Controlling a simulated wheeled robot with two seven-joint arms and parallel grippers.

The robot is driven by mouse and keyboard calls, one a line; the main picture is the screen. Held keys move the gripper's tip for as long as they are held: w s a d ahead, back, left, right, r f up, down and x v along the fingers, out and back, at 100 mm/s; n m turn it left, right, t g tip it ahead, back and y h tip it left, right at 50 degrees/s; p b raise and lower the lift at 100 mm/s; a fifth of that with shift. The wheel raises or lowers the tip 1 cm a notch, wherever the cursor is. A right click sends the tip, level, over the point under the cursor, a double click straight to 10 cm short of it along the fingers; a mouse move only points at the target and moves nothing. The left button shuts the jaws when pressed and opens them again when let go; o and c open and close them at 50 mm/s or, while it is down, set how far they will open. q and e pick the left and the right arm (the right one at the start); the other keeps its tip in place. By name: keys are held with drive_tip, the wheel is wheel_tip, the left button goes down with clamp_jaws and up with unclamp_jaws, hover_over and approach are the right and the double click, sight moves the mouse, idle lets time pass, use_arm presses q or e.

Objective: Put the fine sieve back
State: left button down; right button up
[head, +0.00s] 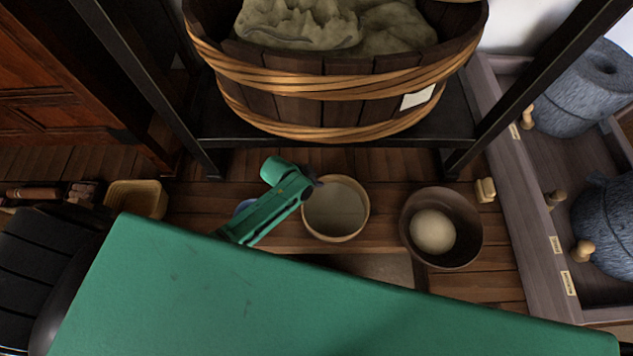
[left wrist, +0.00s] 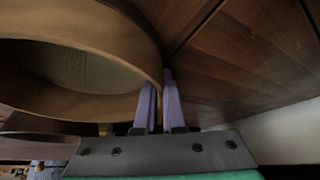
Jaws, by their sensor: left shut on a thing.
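The fine sieve (head: 335,211) is a round, pale wooden hoop with a grey-beige mesh. It is right of my left gripper (head: 314,184) in the head view. In the left wrist view, the two purple fingers of that gripper (left wrist: 161,100) are shut on the rim of the sieve (left wrist: 100,40), which fills the upper left. I cannot tell whether the sieve is clear of the surface below it. My right gripper is not in view.
A dark bowl (head: 468,242) with a pale round content stands right of the sieve. A large bound tub (head: 330,80) sits on a black-framed stand behind. Grey quern stones (head: 580,95) lie in a wooden tray at the right. A yellow basket (head: 148,198) is at the left.

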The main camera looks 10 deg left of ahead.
use_arm(q)
drive_tip(key=c, duration=1)
unclamp_jaws()
drive_tip(key=p+v, duration=0.4)
drive_tip(key=v, duration=0.8)
drive_tip(key=shift+s+f, duration=0.1)
drive_tip(key=shift+s, duration=0.1)
